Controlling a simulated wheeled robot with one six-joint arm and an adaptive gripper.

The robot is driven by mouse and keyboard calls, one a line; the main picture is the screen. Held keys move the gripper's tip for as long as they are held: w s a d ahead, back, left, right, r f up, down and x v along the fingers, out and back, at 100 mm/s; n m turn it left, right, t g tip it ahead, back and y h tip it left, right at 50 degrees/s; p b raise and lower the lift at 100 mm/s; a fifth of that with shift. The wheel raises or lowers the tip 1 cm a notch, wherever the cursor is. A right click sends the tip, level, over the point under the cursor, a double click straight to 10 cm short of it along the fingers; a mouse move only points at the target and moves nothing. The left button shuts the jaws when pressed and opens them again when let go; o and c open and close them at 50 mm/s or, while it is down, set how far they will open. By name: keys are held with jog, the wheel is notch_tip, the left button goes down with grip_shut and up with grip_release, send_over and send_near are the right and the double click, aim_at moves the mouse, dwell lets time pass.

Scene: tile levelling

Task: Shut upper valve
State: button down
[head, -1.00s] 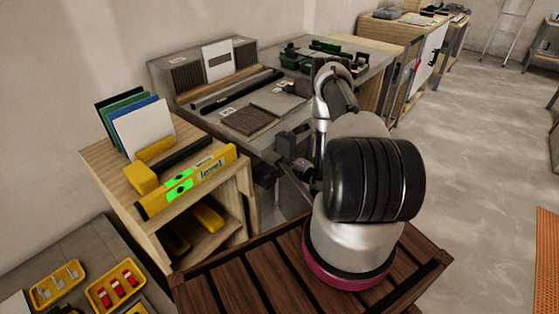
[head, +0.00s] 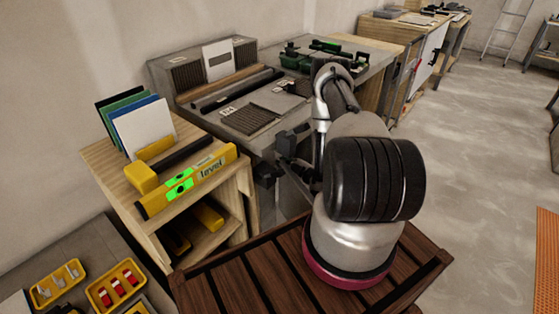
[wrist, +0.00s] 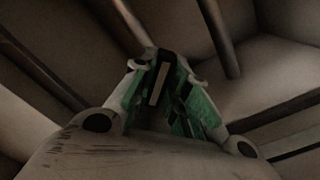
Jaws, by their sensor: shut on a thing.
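No valve can be made out in either view. My gripper (wrist: 160,95) shows from behind in the wrist view, with its two green-padded fingers close together. Between them is a narrow dark piece with a pale strip (wrist: 159,82); I cannot tell what it belongs to. In the head view my gripper (head: 290,152) is dark and small, low by the front edge of the grey bench, left of my arm. My arm hides part of the space behind it, and the fingertips are too dark to read there.
The grey workbench (head: 222,120) holds a dark grooved pad and bars. A yellow level (head: 187,182) leans on the wooden cabinet (head: 110,160) at left. Yellow trays (head: 117,285) lie lower left. Dark slats (head: 240,287) are in front. The floor at right (head: 480,150) is open.

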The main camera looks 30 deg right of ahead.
jog(key=m, duration=0.4)
jog(key=shift+f, duration=0.1)
jog(key=shift+s+a+m, duration=0.1)
jog(key=shift+m, duration=1.7)
jog(key=c, duration=1.4)
grip_release()
jog(key=v, duration=1.2)
